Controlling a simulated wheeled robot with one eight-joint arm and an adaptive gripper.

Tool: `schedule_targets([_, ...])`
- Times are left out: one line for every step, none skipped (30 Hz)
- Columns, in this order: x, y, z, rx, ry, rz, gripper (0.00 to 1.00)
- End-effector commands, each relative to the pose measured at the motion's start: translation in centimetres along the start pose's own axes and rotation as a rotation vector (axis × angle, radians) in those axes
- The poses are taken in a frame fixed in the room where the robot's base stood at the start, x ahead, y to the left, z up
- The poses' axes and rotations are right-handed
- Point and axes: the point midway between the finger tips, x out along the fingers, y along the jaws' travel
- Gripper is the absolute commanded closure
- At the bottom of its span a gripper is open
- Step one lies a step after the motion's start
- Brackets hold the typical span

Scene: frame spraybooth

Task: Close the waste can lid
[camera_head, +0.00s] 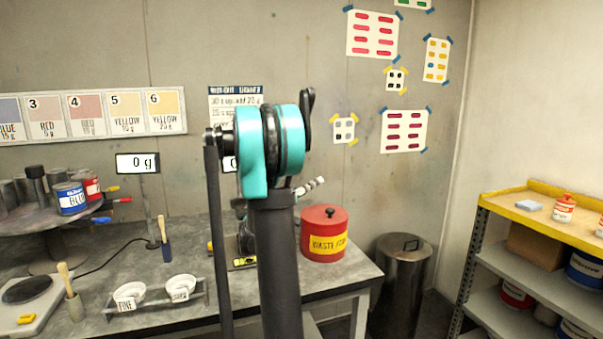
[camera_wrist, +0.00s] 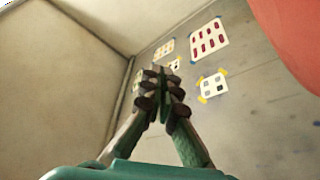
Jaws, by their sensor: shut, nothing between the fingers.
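The red waste can (camera_head: 323,246) with a yellow label stands on the right end of the grey bench. In the head view, a pale and dark striped tip (camera_head: 312,185) just above and left of the lid looks like my fingers; my arm hides the rest. A blurred red surface (camera_wrist: 295,40), likely the can, fills the upper right of the wrist view.
A metal bin (camera_head: 401,283) stands on the floor right of the bench. A yellow-edged shelf (camera_head: 515,206) with cans is at the far right. Left on the bench are two white bowls (camera_head: 129,294), a scale display (camera_head: 138,163) and a turntable (camera_head: 35,236) with paint cans.

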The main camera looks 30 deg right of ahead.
Motion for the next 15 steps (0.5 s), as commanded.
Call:
schedule_targets([-0.2,0.1,0.7,0.041,-0.001,0.017,1.00])
schedule_targets([-0.4,0.2,1.0,0.067,0.000,0.028,1.00])
schedule_targets([-0.6,0.4,1.5,0.102,0.000,0.043,1.00])
schedule_targets([-0.7,0.5,1.8,0.129,0.000,0.054,1.00])
schedule_targets([-0.9,0.6,2.2,0.155,0.000,0.064,1.00])
schedule_targets([-1.1,0.7,2.7,0.190,-0.001,0.079,1.00])
schedule_targets([-1.2,0.7,3.1,0.216,-0.001,0.089,1.00])
schedule_targets([-1.4,0.8,3.4,0.241,0.000,0.099,1.00])
schedule_targets([-1.6,0.8,3.9,0.274,0.000,0.113,1.00])
schedule_targets([-1.7,0.8,4.2,0.298,0.000,0.123,1.00])
schedule_targets([-1.9,0.8,4.5,0.321,0.000,0.132,1.00])
schedule_targets([-2.0,0.8,5.0,0.352,0.000,0.146,1.00])
schedule_targets([-2.2,0.8,5.3,0.374,0.000,0.154,1.00])
schedule_targets([-2.3,0.8,5.5,0.396,0.000,0.162,1.00])
schedule_targets([-2.4,0.8,5.9,0.422,-0.001,0.174,1.00])
